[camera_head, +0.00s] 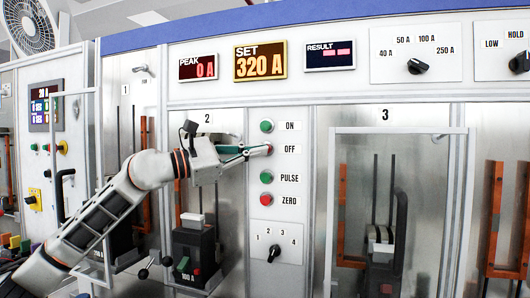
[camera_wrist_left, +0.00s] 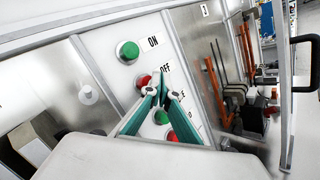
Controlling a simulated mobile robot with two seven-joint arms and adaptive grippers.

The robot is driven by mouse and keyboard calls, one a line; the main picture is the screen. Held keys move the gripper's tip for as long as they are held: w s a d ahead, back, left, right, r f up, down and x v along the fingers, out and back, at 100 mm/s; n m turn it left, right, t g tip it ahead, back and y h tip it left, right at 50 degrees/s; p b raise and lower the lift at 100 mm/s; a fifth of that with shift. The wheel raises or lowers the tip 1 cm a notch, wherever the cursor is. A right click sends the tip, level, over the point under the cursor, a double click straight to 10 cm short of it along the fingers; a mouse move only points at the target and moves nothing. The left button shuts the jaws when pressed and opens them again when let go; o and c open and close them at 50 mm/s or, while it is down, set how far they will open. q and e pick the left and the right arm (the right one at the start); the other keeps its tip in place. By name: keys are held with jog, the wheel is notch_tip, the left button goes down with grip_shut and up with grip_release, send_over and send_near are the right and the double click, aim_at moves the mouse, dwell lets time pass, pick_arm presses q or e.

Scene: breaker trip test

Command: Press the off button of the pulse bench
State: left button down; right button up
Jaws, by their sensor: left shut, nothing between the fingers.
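The pulse bench's off button (camera_wrist_left: 143,81) is red and sits beside the label OFF, below the green ON button (camera_head: 266,126). My left gripper (camera_head: 262,149) reaches in from the left, shut and empty, with its fingertips over the off button in the head view. In the left wrist view the green fingers (camera_wrist_left: 163,91) come together just beside the off button, covering a little of its edge. I cannot tell whether the tips touch it. The green PULSE button (camera_head: 266,177) and red ZERO button (camera_head: 266,199) are below. My right gripper is not in view.
The SET display (camera_head: 260,62) reads 320 A and the PEAK display (camera_head: 198,67) reads 0 A. A selector knob (camera_head: 274,253) is below the buttons. Framed door 3 (camera_head: 334,210) stands right of the button panel; bay 2 holds a breaker (camera_head: 193,243) below my arm.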

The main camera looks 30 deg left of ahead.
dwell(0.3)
pick_arm(q)
jog(key=s+b, duration=0.1)
jog(key=s, duration=0.1)
jog(key=s+d+b, duration=0.1)
jog(key=s, duration=0.2)
jog(key=shift+d, duration=0.15)
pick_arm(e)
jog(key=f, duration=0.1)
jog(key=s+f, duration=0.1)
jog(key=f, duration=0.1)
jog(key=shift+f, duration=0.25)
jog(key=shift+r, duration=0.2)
